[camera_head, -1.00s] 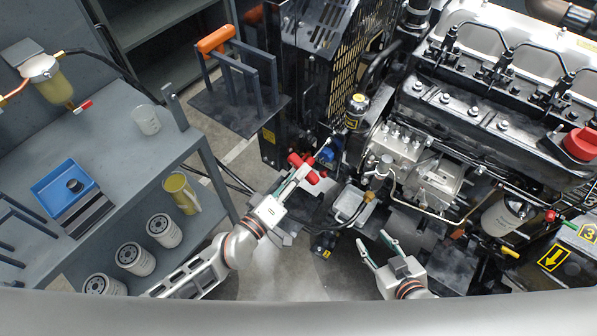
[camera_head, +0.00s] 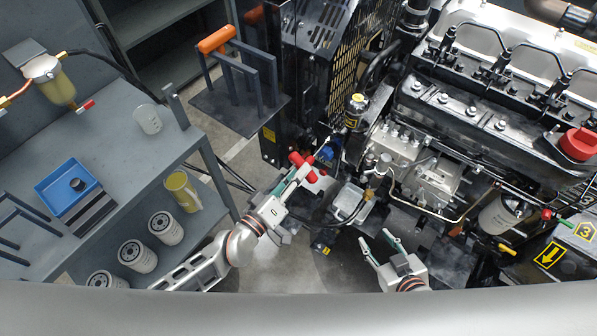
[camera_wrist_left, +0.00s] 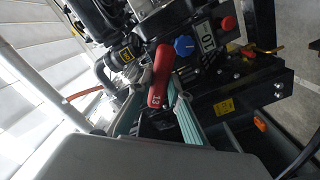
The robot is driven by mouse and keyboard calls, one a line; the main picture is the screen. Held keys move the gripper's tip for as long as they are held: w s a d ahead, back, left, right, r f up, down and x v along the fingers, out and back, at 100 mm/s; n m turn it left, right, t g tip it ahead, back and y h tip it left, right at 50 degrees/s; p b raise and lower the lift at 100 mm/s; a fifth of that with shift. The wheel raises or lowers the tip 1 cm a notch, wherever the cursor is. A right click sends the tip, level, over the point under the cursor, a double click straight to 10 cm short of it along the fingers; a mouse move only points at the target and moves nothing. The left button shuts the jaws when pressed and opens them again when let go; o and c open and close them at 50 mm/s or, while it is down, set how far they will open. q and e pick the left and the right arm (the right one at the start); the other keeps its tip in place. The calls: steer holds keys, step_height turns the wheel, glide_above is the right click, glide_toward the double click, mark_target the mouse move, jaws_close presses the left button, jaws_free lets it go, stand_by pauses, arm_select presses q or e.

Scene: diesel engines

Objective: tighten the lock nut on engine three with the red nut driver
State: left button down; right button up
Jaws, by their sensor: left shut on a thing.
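My left gripper (camera_head: 304,171) is shut on the red nut driver (camera_head: 296,159), beside the blue knob (camera_head: 331,148) at the engine's front. In the left wrist view the driver's red handle (camera_wrist_left: 160,78), marked 13, stands out between the teal fingers; the same blue knob (camera_wrist_left: 184,46) is close behind it. The engine (camera_head: 440,150) fills the right side, with a yellow number 3 label (camera_head: 586,231) at the far right. I cannot make out the lock nut or the driver's tip. My right gripper (camera_head: 381,247) is open and empty, below the engine's front corner.
A grey bench (camera_head: 118,110) at the left carries a blue tray (camera_head: 52,190) and a clear beaker (camera_head: 148,119). White filters (camera_head: 165,228) and a yellowish jug (camera_head: 181,190) stand below. An orange-handled rack (camera_head: 216,40) stands behind. Hoses and brackets crowd the engine's side.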

arm_select(q)
steer(key=shift+s+a, duration=0.1)
arm_select(e)
steer(key=shift+a+r, duration=0.1)
steer(key=shift+a, duration=0.05)
arm_select(q)
steer(key=shift+p+v, duration=0.35)
steer(key=shift+v, duration=0.45)
arm_select(e)
steer(key=shift+s+r, duration=0.1)
steer(key=shift+r, duration=0.2)
steer(key=shift+f, duration=0.1)
arm_select(q)
steer(key=n+b, duration=0.8)
steer(key=n, duration=1.2)
arm_select(e)
step_height(320, 180, down, 8)
steer(key=shift+s+a, duration=0.3)
steer(key=shift+s, duration=0.05)
